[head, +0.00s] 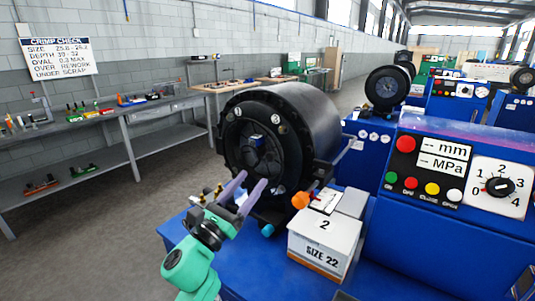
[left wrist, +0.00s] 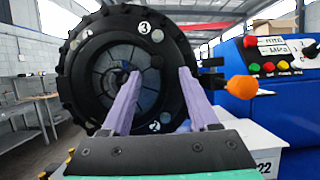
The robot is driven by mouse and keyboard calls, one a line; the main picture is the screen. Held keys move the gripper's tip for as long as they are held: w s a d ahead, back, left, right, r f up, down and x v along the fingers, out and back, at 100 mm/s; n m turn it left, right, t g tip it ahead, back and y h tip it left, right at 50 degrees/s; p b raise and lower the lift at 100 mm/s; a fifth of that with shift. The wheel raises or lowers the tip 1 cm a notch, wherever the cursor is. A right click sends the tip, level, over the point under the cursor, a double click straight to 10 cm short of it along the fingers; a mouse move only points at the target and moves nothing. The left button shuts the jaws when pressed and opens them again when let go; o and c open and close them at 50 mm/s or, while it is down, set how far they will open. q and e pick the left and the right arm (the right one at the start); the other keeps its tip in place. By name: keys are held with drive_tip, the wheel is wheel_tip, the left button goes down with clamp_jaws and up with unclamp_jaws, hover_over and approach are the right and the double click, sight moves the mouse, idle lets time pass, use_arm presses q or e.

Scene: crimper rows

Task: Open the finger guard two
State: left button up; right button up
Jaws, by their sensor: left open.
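A large black crimper head (head: 310,115) stands on a blue bench. Its round front face shows white number marks and a darker middle; it also fills the left wrist view (left wrist: 85,85). An orange knob (head: 301,199) on a dark arm sits at the face's lower right, and at the right in the left wrist view (left wrist: 241,88). I cannot tell for certain which part is the finger guard. My left gripper (head: 254,180) is open and empty, its lilac fingers pointing at the face, left of the knob. The fingers (left wrist: 160,74) overlap the face in the left wrist view.
A white box (head: 322,246) marked 2 and SIZE 22 stands on the bench below the knob. A blue control panel (head: 430,210) with buttons and a dial is at the right. A grey workbench (head: 130,103) with tools runs along the left wall. Open floor lies at the left.

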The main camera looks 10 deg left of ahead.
sight(269, 158)
use_arm(q)
drive_tip(key=x, duration=0.2)
drive_tip(key=p+x, duration=0.1)
drive_tip(key=x, duration=0.1)
drive_tip(key=f+p+x, duration=0.1)
drive_tip(key=x, duration=0.2)
drive_tip(key=shift+w+a+r, duration=0.1)
drive_tip(key=shift+w+a, duration=0.2)
drive_tip(key=shift+w, duration=0.1)
drive_tip(key=shift+w+d+r, duration=0.15)
drive_tip(key=shift+w+d, duration=0.05)
drive_tip(key=shift+w, duration=0.05)
drive_tip(key=shift+d+r, duration=0.1)
clamp_jaws()
use_arm(e)
drive_tip(key=r, duration=0.1)
drive_tip(key=w+r, duration=0.2)
drive_tip(key=shift+a, duration=0.25)
drive_tip(key=shift+d, duration=0.2)
